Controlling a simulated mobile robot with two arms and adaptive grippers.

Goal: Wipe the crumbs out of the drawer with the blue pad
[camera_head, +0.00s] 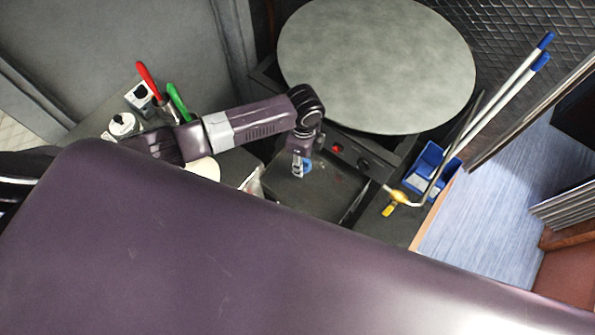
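The open drawer (322,193) is a dark tray below the round grey top, near the middle of the head view. My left gripper (299,170) points down over its back left part. A small bit of the blue pad (308,164) shows right at the gripper's fingers. The fingers are too small to tell whether they are closed on it. A few tiny reddish specks seem to show on the drawer floor, but I cannot make out the crumbs clearly. My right gripper is not in view.
A large round grey top (376,65) stands behind the drawer. A red-handled tool (148,77) and a green-handled tool (177,100) stand at the left. A blue bin (428,170) and long blue-tipped rods (505,95) are at the right. My purple body hides the foreground.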

